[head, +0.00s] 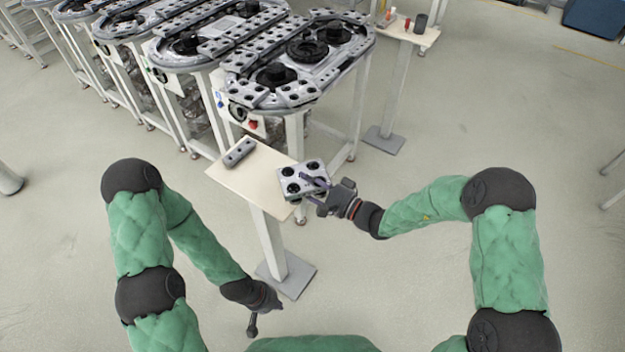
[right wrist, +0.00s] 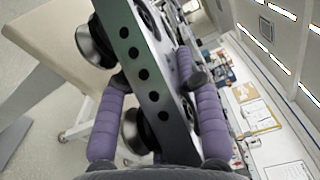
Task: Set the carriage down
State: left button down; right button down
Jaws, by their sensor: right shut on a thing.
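The carriage (head: 303,176) is a silver plate with black round wheels. My right gripper (head: 318,187) is shut on its near right edge. In the right wrist view the carriage (right wrist: 150,75) stands tilted between the two purple fingers (right wrist: 158,120). In the head view it overlaps the right edge of a small pale stand top (head: 245,187); I cannot tell whether it touches it. My left gripper (head: 258,318) hangs low at the front, away from the stand, and its fingers are too unclear to read.
A small grey block (head: 239,152) with dark holes lies on the stand's far left part. Behind it is the ring track (head: 300,60) on white legs, with more tracks to the left. Another small stand (head: 410,30) with small items is at the back right. The right floor is clear.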

jog(key=shift+a+f, duration=0.3)
jog(key=shift+f+b, duration=0.6)
jog(key=shift+f, duration=0.85)
jog(key=shift+f, duration=0.15)
jog(key=c, duration=0.8)
grip_release()
jog(key=shift+s+f, duration=0.1)
jog(key=shift+f, duration=0.05)
jog(key=shift+c, duration=0.2)
